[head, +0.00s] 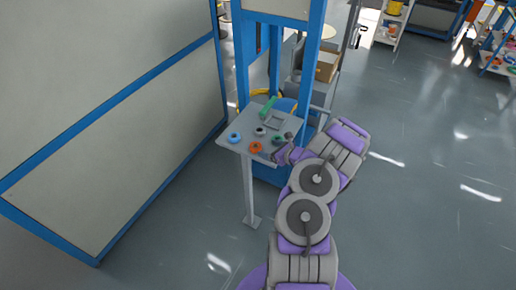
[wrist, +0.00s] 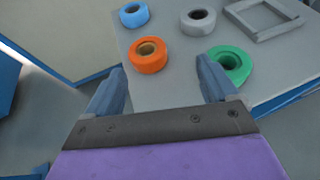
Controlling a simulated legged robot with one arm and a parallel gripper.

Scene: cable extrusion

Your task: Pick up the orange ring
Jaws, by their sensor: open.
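The orange ring (wrist: 149,57) lies flat on the small grey table (wrist: 172,88), near its front edge. In the head view the orange ring (head: 256,147) is at the front of the tabletop, just left of my gripper (head: 278,155). In the wrist view my gripper (wrist: 160,85) is open and empty. Its two blue-grey fingers are apart, and the ring shows between and beyond their tips, not touching them. The ring's hole faces up and its whole top is visible.
A blue ring (wrist: 134,14), a grey ring (wrist: 198,21) and a green ring (wrist: 230,65) lie around it, the green one close to the right finger. A grey square frame (wrist: 262,18) lies behind. A large blue-edged panel (head: 120,110) stands left; open floor (head: 420,180) lies right.

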